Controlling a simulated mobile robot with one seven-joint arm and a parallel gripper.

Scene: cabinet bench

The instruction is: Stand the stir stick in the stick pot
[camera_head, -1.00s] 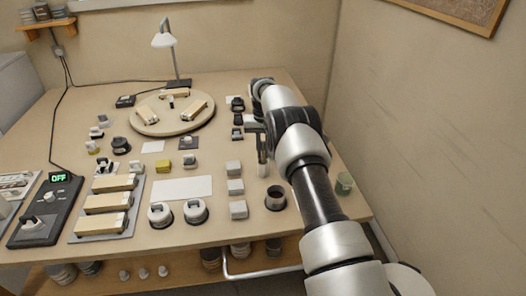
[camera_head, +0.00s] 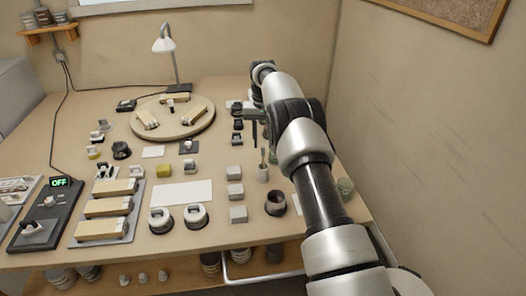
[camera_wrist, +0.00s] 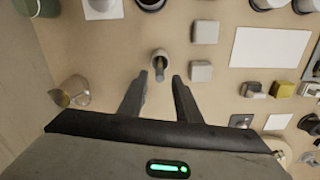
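The stick pot (camera_head: 263,175) is a small pale cup on the right part of the bench, and it also shows in the wrist view (camera_wrist: 160,56). The stir stick (camera_head: 263,155) stands in it, leaning slightly, with its upper end above the rim. In the wrist view the stick (camera_wrist: 160,73) points from the pot towards the camera. My gripper (camera_wrist: 160,78) is open, its two dark fingers on either side of the stick's line and apart from it. In the head view my gripper (camera_head: 252,128) is above and behind the pot, holding nothing.
A dark cup (camera_head: 275,203) stands in front of the pot, and a green glass jar (camera_head: 345,187) is to the right. Several grey blocks (camera_head: 235,190) line the left side. A white sheet (camera_head: 182,192) lies further left. A round wooden board (camera_head: 170,128) is behind.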

